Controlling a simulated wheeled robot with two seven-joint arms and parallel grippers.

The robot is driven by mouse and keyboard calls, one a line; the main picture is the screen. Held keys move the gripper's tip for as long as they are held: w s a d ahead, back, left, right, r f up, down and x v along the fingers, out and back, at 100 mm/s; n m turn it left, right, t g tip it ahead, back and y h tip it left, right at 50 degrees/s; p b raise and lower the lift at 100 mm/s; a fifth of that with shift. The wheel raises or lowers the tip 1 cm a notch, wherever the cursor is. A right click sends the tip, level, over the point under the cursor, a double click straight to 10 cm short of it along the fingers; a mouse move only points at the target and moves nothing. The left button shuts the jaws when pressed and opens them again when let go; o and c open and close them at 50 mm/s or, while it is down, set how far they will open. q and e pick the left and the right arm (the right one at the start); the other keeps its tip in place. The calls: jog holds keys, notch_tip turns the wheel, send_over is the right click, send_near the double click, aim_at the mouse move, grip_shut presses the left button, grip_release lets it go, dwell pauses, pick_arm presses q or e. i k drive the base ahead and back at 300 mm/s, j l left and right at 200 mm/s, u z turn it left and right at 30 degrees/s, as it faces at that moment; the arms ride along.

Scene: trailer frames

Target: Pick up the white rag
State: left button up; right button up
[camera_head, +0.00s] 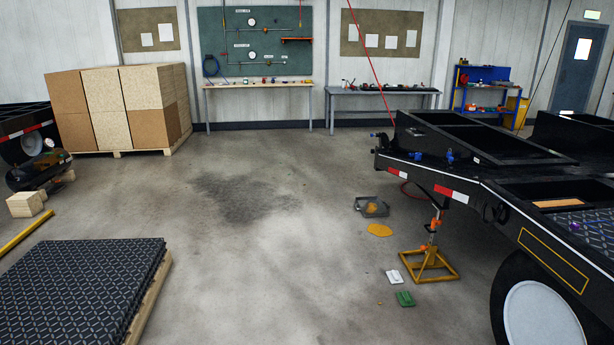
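A small white rag (393,277) lies flat on the concrete floor, right of the picture's middle. It lies left of the foot of a yellow jack stand (430,265) and just behind a green cloth-like piece (405,299). The rag is fully in sight and nothing touches it that I can see. Neither my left gripper nor my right gripper shows in the head view.
A black trailer frame (463,190) with a large wheel (543,318) fills the right side. Stacked tread plates (80,290) stand at left. The middle floor is clear.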

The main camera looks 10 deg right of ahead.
aim_at(394, 278)
jog(key=i, duration=0.8)
jog(key=i+z, duration=0.15)
jog(key=i, duration=0.65)
jog(key=i+j, duration=0.15)
jog(key=i, duration=0.65)
jog(key=i+l+z, duration=0.1)
jog(key=i+z, duration=0.2)
jog(key=i, duration=0.35)
jog(key=i+j+z, duration=0.1)
jog(key=i+z, duration=0.2)
jog(key=i, duration=0.35)
jog(key=i+j+z, duration=0.3)
jog(key=i, duration=0.3)
jog(key=i+l, duration=0.05)
jog(key=l, duration=0.05)
